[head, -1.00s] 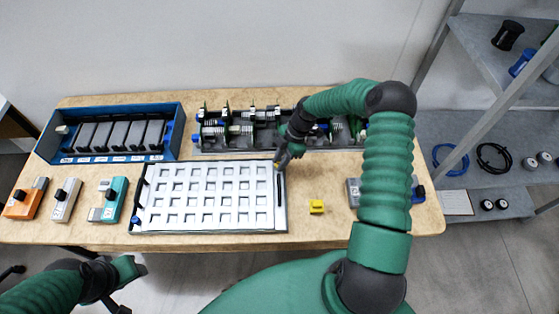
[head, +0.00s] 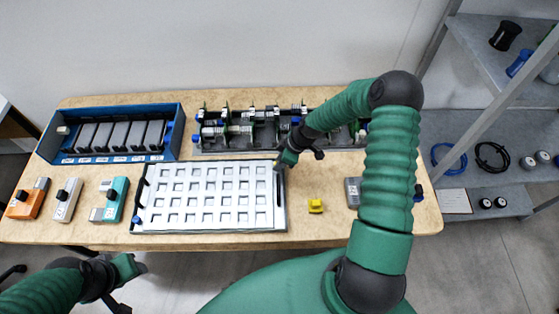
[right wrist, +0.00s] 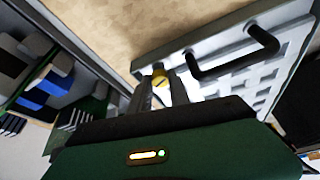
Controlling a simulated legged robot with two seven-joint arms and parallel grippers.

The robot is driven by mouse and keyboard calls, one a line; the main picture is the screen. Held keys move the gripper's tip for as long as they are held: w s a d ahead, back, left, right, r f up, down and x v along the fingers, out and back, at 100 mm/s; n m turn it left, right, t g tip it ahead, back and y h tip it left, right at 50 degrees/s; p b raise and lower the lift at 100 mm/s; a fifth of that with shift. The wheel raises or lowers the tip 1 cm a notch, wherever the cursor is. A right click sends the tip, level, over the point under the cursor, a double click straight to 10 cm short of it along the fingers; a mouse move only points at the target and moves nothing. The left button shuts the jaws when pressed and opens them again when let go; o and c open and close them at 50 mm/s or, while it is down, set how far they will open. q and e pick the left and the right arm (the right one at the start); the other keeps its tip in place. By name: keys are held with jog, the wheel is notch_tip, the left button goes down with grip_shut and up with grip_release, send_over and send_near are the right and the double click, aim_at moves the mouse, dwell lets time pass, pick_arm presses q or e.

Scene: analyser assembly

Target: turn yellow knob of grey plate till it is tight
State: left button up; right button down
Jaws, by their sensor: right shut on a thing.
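The grey plate (head: 138,228) lies flat on the table, with a white grid panel and black handles on its left and right sides. My right gripper (head: 280,163) is at its far right corner, where it hides the yellow knob in the head view. In the right wrist view the yellow knob (right wrist: 160,74) sits at the plate's corner, between the fingers of my right gripper (right wrist: 156,86), which are shut on it. The plate's edge (right wrist: 180,45) and a black handle show beside it. My left gripper (head: 130,280) hangs in front of the table, away from the plate; its jaw opening is unclear.
A blue tray (head: 108,109) with grey modules and an open chassis (head: 200,147) stand behind the plate. Orange (head: 27,199), white (head: 65,200) and teal (head: 109,200) modules lie left. A loose yellow piece (head: 316,206) lies right of the plate, with bare table around it.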

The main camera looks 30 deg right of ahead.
jog(key=m+h, duration=0.1)
jog(key=m, duration=0.1)
jog(key=m+t, duration=0.1)
jog(key=m, duration=0.2)
jog(key=shift+w+r+h, duration=0.1)
jog(key=shift+r+h, duration=0.05)
jog(key=shift+h, duration=0.25)
dwell(0.3)
jog(key=c, duration=1.5)
grip_release()
jog(key=shift+a, duration=0.1)
jog(key=p+v, duration=0.1)
jog(key=v, duration=1.5)
jog(key=shift+r, duration=0.25)
jog(key=shift+o, duration=0.3)
